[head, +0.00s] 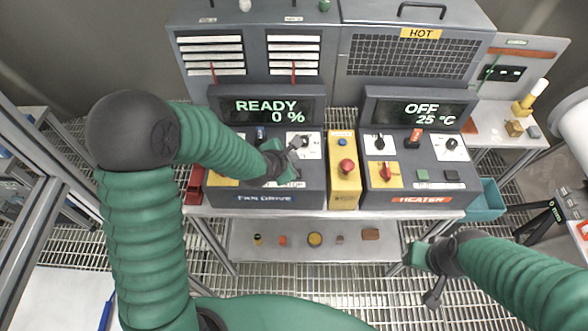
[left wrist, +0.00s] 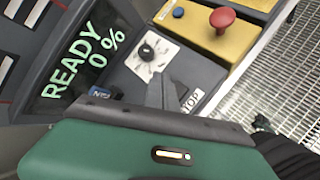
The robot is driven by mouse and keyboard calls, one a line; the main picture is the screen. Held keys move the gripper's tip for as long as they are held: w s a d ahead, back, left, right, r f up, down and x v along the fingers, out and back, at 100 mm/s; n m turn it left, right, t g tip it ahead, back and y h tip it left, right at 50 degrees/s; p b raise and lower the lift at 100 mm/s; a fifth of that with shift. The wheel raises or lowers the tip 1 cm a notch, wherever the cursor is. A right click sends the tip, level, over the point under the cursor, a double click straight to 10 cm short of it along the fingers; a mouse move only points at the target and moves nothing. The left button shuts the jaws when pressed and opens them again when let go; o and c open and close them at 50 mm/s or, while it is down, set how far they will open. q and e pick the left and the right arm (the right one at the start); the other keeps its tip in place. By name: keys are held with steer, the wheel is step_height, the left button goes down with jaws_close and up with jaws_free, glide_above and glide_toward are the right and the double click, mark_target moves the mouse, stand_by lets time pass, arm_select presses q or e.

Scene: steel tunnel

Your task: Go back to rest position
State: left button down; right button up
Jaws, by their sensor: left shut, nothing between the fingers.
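My left gripper (head: 294,154) is over the right part of the fan drive panel (head: 262,199), near its black knob. It is shut and empty. In the left wrist view its grey fingertips (left wrist: 160,92) point at the panel between the black knob (left wrist: 146,53) and a label reading STOP. Whether they touch the panel I cannot tell. My right gripper (head: 432,275) is low at the right, in front of the bench and away from the panels. Its jaws are too small and dark to read.
The fan drive display (head: 266,110) reads READY 0 %. The heater display (head: 422,113) reads OFF 25 °C. A yellow box (head: 343,184) with a red mushroom button (head: 346,166) stands between the panels. A teal bin (head: 485,205) is at the right. Small items lie on the lower shelf (head: 262,256).

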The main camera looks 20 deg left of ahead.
steer(key=shift+f, duration=0.1)
stand_by(0.5)
